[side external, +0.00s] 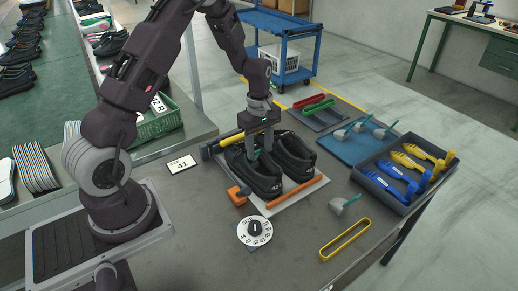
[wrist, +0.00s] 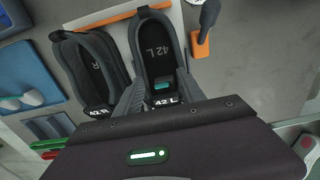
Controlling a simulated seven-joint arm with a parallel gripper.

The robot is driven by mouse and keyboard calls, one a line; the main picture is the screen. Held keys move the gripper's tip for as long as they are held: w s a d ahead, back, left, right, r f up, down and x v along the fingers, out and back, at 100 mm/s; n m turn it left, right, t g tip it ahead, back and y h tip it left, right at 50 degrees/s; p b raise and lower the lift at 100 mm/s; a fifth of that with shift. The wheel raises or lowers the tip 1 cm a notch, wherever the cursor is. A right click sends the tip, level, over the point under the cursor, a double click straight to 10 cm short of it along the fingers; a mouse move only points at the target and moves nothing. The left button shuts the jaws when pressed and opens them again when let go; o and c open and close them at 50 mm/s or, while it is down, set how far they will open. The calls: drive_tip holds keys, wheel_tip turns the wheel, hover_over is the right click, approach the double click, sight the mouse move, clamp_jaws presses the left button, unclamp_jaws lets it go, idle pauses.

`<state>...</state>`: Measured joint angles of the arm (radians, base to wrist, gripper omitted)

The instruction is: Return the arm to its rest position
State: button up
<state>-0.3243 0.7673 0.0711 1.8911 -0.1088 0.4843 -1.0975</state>
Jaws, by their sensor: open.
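An orange-based tool (side external: 238,196), a dial (side external: 254,231) and a 41 card (side external: 181,164) lie near the board. A grey tray (side external: 382,187) of blue and yellow shoe trees, a blue mat (side external: 350,149), a yellow loop (side external: 344,240) and a green crate (side external: 160,124) stand around.

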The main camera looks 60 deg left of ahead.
drive_tip(key=shift+r, duration=1.05)
wheel_tip(320, 180, up, 7)
idle(0.6)
drive_tip(key=s+d+r+m+t, duration=0.1)
drive_tip(key=s+d+r+m, duration=0.35)
drive_tip(key=r, duration=0.25)
drive_tip(key=s+d+r+m+t, duration=0.2)
drive_tip(key=s+d+r+m, duration=0.25)
drive_tip(key=r, duration=0.25)
drive_tip(key=s+d+r+m+t, duration=0.1)
drive_tip(key=s+d+m, duration=0.2)
drive_tip(key=s, duration=0.4)
drive_tip(key=s+d+r+m+t, duration=0.1)
drive_tip(key=s+d+m, duration=0.1)
drive_tip(key=s+m, duration=0.4)
drive_tip(key=shift+s+d+r+t, duration=0.15)
drive_tip(key=shift+s+d+t, duration=0.2)
drive_tip(key=shift+s, duration=0.6)
